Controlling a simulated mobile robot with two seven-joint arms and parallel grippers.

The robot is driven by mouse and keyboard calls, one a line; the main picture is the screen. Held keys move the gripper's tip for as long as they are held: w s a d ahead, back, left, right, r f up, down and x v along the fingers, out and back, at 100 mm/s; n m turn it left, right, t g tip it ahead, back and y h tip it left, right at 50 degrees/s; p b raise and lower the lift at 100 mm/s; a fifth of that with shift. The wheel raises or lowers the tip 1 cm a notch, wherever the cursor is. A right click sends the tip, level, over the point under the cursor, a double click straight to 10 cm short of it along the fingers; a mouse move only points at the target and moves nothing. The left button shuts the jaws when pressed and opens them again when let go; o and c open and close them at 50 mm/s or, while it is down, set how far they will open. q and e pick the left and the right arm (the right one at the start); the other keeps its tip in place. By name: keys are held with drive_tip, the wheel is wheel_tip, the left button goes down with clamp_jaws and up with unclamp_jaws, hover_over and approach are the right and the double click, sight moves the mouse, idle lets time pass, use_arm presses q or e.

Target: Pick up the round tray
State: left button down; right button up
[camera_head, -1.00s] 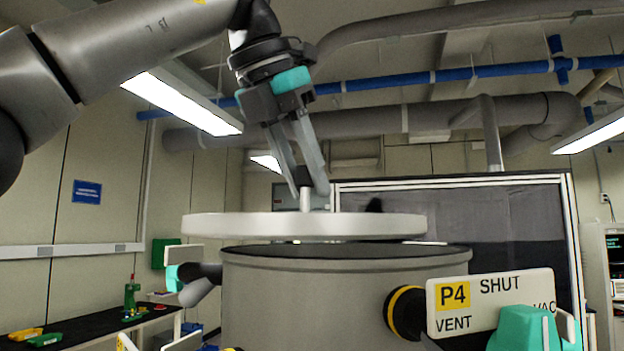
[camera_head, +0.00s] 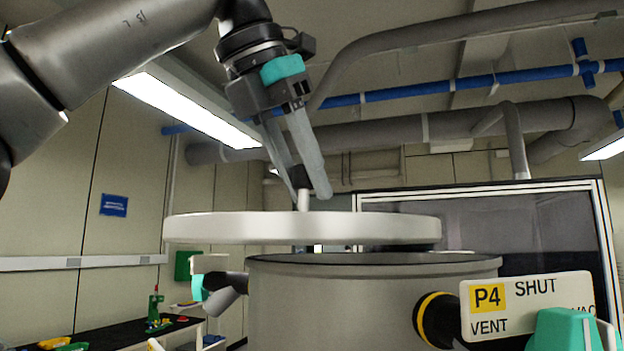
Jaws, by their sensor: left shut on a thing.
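The round tray (camera_head: 300,229) is a flat white disc with a short upright post (camera_head: 304,199) at its middle. My left gripper (camera_head: 306,190) comes down from above and is shut on the post. The tray hangs about level, a little above and to the left of the rim of a grey cylindrical vessel (camera_head: 375,305). A gap shows between the tray and the vessel's rim. The inside of the vessel is hidden. My right gripper does not show clearly.
A sign plate marked P4, SHUT and VENT (camera_head: 525,305) stands by a black and yellow port (camera_head: 432,320) at the vessel's right. A dark bench (camera_head: 120,335) with small coloured items is at the lower left. A framed dark panel (camera_head: 530,230) stands behind the vessel.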

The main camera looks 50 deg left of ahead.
use_arm(q)
drive_tip(key=shift+s+d, duration=0.15)
drive_tip(key=shift+s, duration=0.8)
drive_tip(key=shift+s+d, duration=0.15)
drive_tip(key=shift+s, duration=0.8)
